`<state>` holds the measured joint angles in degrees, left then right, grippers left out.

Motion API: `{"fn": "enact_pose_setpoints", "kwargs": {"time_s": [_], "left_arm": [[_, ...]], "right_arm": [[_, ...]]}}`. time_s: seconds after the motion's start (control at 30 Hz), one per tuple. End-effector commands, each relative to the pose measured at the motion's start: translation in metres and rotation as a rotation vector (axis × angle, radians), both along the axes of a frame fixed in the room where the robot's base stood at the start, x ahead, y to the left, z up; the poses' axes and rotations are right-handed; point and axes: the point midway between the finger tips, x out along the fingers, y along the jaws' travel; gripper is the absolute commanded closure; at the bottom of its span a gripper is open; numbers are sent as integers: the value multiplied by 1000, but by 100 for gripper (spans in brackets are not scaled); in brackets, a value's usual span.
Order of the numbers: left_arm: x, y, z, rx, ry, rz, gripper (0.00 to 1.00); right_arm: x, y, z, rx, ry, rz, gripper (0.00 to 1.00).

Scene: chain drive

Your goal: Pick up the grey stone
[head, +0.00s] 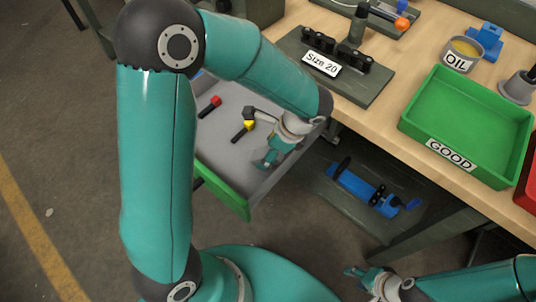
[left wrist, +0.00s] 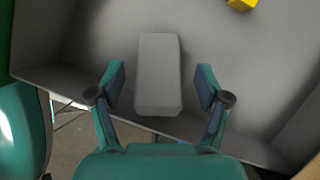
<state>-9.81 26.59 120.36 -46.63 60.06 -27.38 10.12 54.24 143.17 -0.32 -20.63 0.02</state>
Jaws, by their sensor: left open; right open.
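The grey stone (left wrist: 158,72) is a plain oblong block lying on the grey floor of the open drawer, close to one wall, in the left wrist view. I cannot make it out in the head view, where my left arm and gripper cover part of the drawer. My left gripper (left wrist: 161,82) is open and empty; its fingers appear on either side of the stone, apart from it. In the head view the left gripper (head: 264,161) points down into the drawer. My right gripper (head: 358,275) is open and empty at the bottom, away from the drawer.
The drawer (head: 262,190) also holds a red-ended tool (head: 211,106) and a yellow-ended tool (head: 243,130). The workbench (head: 375,130) carries a "Size 20" fixture (head: 335,65), a green GOOD tray (head: 465,125) and an oil tin (head: 461,53). A blue tool (head: 365,190) lies on the shelf below.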

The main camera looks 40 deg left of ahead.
Motion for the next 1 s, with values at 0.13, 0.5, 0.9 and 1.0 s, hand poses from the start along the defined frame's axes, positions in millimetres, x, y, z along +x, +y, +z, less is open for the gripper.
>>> {"fn": "enact_pose_setpoints", "kwargs": {"time_s": [0.13, 0.5, 0.9, 1.0], "left_arm": [[-4, 8, -23, 0, 3, 2, 24], [-5, 13, -34, -1, 0, 2, 24], [-5, 13, -33, -1, 0, 2, 89], [-5, 13, -33, -1, 0, 2, 99]], "right_arm": [[0, 0, -4, 0, 0, 0, 55], [0, 0, -5, 0, 0, 0, 55], [0, 0, -5, 0, 0, 0, 55], [0, 0, -5, 0, 0, 0, 55]]}}
